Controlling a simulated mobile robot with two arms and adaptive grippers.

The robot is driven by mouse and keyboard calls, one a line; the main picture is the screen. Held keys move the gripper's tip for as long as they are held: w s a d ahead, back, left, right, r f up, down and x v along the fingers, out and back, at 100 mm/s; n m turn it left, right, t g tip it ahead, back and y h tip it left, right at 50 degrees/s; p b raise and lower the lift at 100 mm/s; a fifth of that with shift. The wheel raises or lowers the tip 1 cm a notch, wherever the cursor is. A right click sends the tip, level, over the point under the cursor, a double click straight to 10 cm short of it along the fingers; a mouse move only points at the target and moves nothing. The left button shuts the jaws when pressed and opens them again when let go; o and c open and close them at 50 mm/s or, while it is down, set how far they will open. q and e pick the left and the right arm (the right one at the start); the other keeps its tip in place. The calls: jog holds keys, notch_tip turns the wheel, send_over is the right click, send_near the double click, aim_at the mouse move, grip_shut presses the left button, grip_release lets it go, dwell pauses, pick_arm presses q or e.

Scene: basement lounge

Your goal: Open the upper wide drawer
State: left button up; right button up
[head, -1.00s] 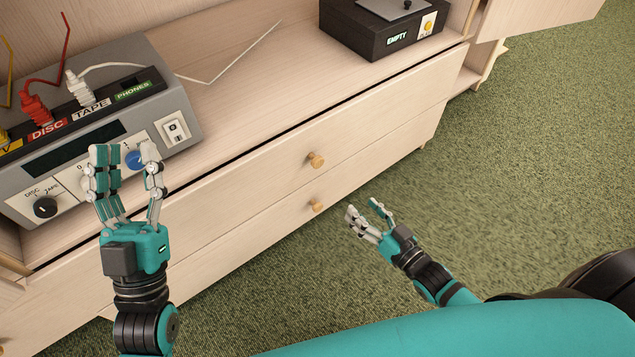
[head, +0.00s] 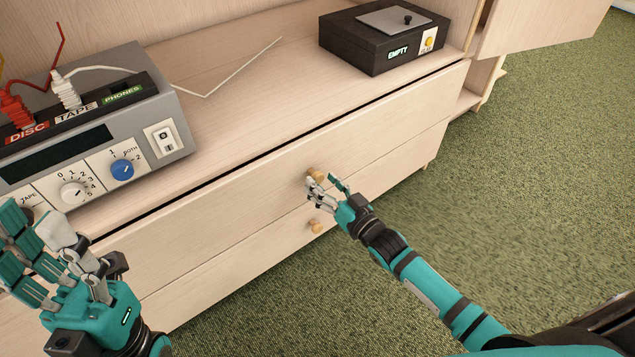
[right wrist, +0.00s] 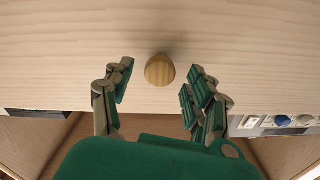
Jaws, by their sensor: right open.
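The upper wide drawer (head: 240,205) is a pale wood front and looks shut. Its round wooden knob (head: 316,174) also shows in the right wrist view (right wrist: 160,70). My right gripper (head: 325,186) is open at the knob. In the right wrist view the knob stands ahead of the gap between the right gripper's fingers (right wrist: 158,92), with no finger closed on it. My left gripper (head: 40,250) is at the lower left, in front of the grey console; whether its fingers hold anything cannot be told.
A lower drawer with its own knob (head: 315,226) lies below. On the cabinet top stand a grey console (head: 165,115) with plugged cables and a black box (head: 375,40) marked EMPTY. Green carpet (head: 500,170) is free at the right.

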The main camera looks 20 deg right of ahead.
jog(key=shift+b+x, duration=0.3)
jog(key=shift+x, duration=1.1)
jog(key=shift+c, duration=0.3)
grip_shut()
